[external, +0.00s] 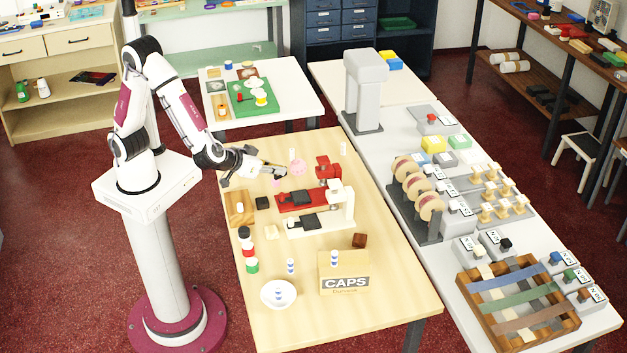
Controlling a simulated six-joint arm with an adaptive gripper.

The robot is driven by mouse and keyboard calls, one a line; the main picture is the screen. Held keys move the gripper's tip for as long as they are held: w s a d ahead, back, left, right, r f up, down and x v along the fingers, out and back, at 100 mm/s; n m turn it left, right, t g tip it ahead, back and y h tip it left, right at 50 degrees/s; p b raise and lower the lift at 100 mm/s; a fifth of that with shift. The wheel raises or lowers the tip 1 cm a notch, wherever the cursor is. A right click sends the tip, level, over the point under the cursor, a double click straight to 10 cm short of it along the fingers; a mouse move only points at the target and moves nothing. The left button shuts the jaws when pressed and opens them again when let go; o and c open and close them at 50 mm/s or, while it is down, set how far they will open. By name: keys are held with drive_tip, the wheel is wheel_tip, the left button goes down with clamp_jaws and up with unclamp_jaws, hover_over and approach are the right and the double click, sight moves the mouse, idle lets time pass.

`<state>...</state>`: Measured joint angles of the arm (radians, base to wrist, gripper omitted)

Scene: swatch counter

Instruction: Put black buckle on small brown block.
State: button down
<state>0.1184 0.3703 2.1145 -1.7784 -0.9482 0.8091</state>
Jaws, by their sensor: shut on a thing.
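My gripper (284,172) is over the far left part of the wooden table, its fingers pointing right. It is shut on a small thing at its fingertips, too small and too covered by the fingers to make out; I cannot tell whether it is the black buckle. A small brown block (360,240) sits on the table right of centre, behind the CAPS box, with nothing seen on top. My gripper is well to the left of and beyond it. A small black piece (262,203) lies on the table near the wooden tray.
A red device (301,199) and a white device (306,224) stand between my gripper and the brown block. The CAPS box (345,284), a white bowl (278,294) and a bottle stack (246,248) stand nearer the front. The table's front right is clear.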

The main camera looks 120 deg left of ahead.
drive_tip(key=w, duration=0.2)
drive_tip(key=m+t+h, duration=0.2)
drive_tip(key=m+t, duration=0.2)
drive_tip(key=m, duration=0.1)
hover_over(356, 238)
drive_tip(key=shift+f, duration=2.35)
drive_tip(key=shift+f, duration=3.1)
drive_tip(key=shift+f, duration=1.9)
drive_tip(key=shift+f, duration=0.1)
